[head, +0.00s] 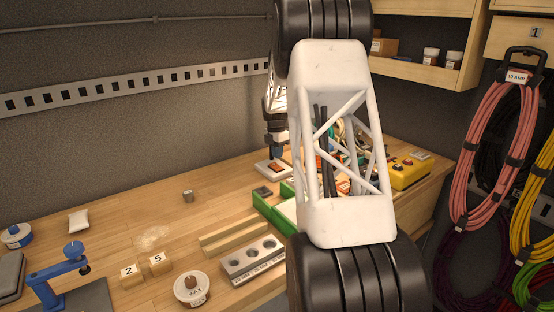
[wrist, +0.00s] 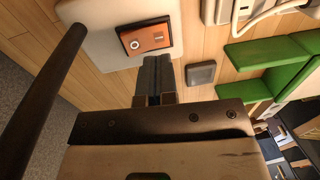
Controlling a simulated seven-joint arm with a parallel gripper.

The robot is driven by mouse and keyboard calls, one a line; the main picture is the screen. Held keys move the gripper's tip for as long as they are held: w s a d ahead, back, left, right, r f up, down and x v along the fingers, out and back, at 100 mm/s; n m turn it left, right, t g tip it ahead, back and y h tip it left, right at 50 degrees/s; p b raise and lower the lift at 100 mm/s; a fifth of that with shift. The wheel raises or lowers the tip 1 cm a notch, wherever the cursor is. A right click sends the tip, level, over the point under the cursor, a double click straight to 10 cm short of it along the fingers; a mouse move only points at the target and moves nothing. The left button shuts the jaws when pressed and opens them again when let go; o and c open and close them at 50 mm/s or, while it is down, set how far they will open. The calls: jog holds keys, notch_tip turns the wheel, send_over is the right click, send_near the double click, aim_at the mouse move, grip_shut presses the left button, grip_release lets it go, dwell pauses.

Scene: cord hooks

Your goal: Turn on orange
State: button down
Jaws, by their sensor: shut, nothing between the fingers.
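An orange rocker switch (wrist: 150,38) in a dark frame sits on a pale rounded box (wrist: 100,42) in the wrist view. In the head view the pale box (head: 262,169) stands on the bench, with the orange switch (head: 275,170) on its top. My gripper (wrist: 157,60) is shut and empty. Its fingertips appear just beside the lower right edge of the switch in the wrist view; I cannot tell whether they touch it. In the head view my gripper (head: 276,153) is just above the box, partly hidden by my arm. Which way the rocker is tipped is unclear.
A small dark square block (wrist: 201,74) lies right of the fingers. Green pieces (wrist: 265,52) stand farther right. A yellow box with buttons (head: 408,174) is at the bench's right end. Coiled cords (head: 490,150) hang at right. The bench's left middle is mostly clear.

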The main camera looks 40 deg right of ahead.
aim_at(278, 169)
notch_tip(278, 169, up, 6)
jog(key=shift+s+r, duration=0.15)
jog(key=shift+s, duration=0.3)
dwell(0.3)
jog(key=shift+a, duration=0.1)
jog(key=s+a+r+m+t, duration=0.1)
jog(key=s+a+r+m, duration=0.25)
jog(key=s+a, duration=0.4)
jog(key=s+a+r+m, duration=0.2)
jog(key=s+a+r, duration=0.25)
jog(key=a, duration=0.65)
jog(key=s+a+r+m+t, duration=0.1)
jog(key=s+a+r+m, duration=0.2)
jog(key=s+a, duration=0.5)
jog(key=s+a+f+m, duration=0.2)
jog(key=s+a, duration=0.3)
jog(key=s, duration=0.4)
jog(key=s+a+f+m+t, duration=0.1)
jog(key=s+a+m, duration=0.3)
jog(key=s, duration=0.5)
jog(key=s+a+f+m, duration=0.3)
jog(key=s+a, duration=0.4)
jog(key=s, duration=0.2)
jog(key=shift+s+a+f+m+t, duration=0.15)
jog(key=shift+a+f+m+t, duration=0.05)
jog(key=shift+a+m+t, duration=0.15)
